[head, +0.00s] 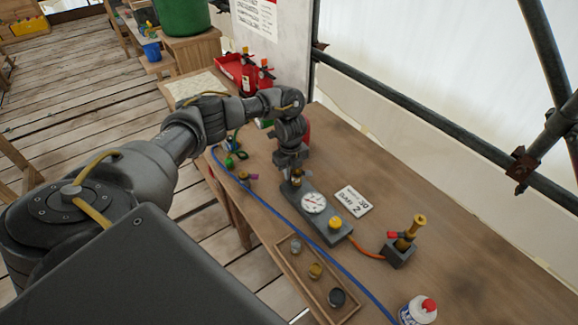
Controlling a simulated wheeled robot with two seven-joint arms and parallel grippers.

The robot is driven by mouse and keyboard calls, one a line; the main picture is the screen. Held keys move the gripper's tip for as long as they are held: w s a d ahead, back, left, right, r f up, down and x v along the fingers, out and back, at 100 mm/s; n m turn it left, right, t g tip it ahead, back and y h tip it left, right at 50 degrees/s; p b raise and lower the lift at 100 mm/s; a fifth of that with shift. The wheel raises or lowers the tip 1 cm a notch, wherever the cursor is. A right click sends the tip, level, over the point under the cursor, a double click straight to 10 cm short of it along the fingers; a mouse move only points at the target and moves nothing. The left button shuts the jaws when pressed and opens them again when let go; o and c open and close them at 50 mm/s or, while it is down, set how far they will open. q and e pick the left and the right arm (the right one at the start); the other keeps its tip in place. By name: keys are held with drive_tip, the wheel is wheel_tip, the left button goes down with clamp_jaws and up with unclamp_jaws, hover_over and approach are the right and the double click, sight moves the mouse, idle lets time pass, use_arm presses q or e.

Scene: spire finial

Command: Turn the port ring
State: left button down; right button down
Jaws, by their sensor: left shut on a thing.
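A grey block (321,225) on the wooden table carries a round white gauge (314,202) and a yellow knob (335,223). My left gripper (296,172) points down over the far end of this block. It is shut on a small brassy part (296,182) there, which looks like the port ring. The fingers hide most of that part, so its turned position cannot be told. My right gripper is not in view.
A lettered card (353,201) lies right of the block. An orange hose runs to a dark stand with a brass fitting (407,238). Red bins (238,72) stand behind.

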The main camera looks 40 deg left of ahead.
use_arm(q)
drive_tip(key=shift+w+d+m+b, duration=0.15)
drive_tip(key=shift+m+b, duration=0.15)
drive_tip(key=shift+m, duration=0.2)
drive_tip(key=c, duration=1.4)
unclamp_jaws()
wheel_tip(320, 180, up, 11)
drive_tip(key=p, duration=0.2)
drive_tip(key=shift+f, duration=0.1)
